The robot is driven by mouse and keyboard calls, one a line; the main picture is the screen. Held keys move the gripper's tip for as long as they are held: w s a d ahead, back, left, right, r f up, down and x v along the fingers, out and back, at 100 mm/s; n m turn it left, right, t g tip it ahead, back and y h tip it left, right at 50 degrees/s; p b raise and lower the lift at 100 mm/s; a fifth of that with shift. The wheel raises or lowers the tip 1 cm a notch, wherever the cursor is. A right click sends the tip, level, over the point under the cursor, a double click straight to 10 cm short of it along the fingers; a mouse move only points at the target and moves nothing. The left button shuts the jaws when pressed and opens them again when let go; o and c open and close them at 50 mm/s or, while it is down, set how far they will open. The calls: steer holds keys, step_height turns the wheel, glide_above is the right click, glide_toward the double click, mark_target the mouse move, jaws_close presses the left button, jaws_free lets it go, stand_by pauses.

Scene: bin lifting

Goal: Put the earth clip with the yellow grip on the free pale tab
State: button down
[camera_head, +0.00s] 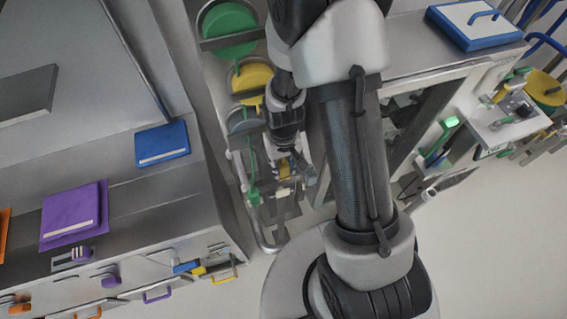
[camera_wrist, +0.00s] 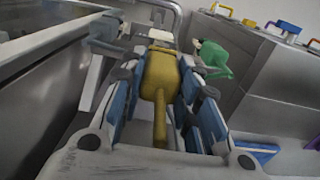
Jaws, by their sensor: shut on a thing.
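My gripper (camera_wrist: 160,78) is shut on the yellow grip (camera_wrist: 158,72) of the earth clip, which lies between the blue-padded fingers in the wrist view. The clip's far end is mostly hidden behind the grip. In the head view my gripper (camera_head: 294,168) points down over the reel cart's lower part, with a bit of yellow (camera_head: 284,169) showing at its fingers. A green grip (camera_wrist: 214,56) is just beyond the right finger in the wrist view; it also shows at the cart's left (camera_head: 253,195). I cannot make out the free pale tab with certainty.
The cart carries a green reel (camera_head: 228,30), a yellow reel (camera_head: 252,78) and a grey reel (camera_head: 243,120). A grey cabinet (camera_head: 130,240) with coloured handles stands close on the left. A metal bench (camera_head: 420,50) stands on the right. Open floor (camera_head: 500,230) lies at lower right.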

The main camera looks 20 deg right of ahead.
mark_target(283, 179)
steer(key=shift+s+a+f+b, duration=0.15)
steer(key=shift+s+f+b, duration=0.1)
steer(key=shift+f+b, duration=0.4)
step_height(283, 179, down, 4)
steer(key=b, duration=0.2)
steer(key=shift+f+b, duration=0.15)
steer(key=shift+b, duration=0.2)
steer(key=shift+w+r, duration=0.15)
steer(key=shift+r, duration=0.05)
steer(key=shift+r, duration=0.2)
steer(key=shift+f, duration=0.2)
steer(key=shift+f+b, duration=1.2)
steer(key=shift+f, duration=0.2)
steer(key=shift+f+b, duration=0.95)
steer(key=shift+f, duration=0.15)
